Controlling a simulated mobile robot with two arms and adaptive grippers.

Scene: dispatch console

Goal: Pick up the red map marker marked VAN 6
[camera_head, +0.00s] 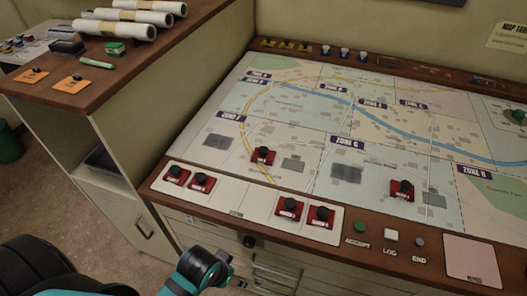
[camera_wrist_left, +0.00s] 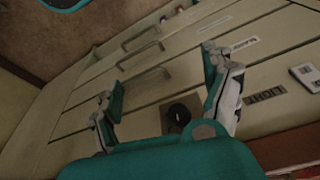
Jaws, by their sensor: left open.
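Several red map markers with black knobs show in the head view. One stands on the map at left centre (camera_head: 263,155) and another on the map at right (camera_head: 402,190). Two sit at the left end of the pale front strip (camera_head: 235,197), a left one (camera_head: 176,174) and a right one (camera_head: 201,182). Two more sit near its right end (camera_head: 289,207) (camera_head: 320,214). Their labels are too small to read, so I cannot tell which is VAN 6. My left gripper (camera_head: 222,268) is low in front of the console, apart from every marker. In the left wrist view its fingers (camera_wrist_left: 163,78) are spread and empty.
Drawers with handles (camera_wrist_left: 145,85) and a black knob (camera_wrist_left: 178,114) face my left gripper. The raised side counter (camera_head: 150,70) at left holds rolled maps (camera_head: 125,17). ACCEPT, LOG and END buttons (camera_head: 391,235) sit on the console's front edge.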

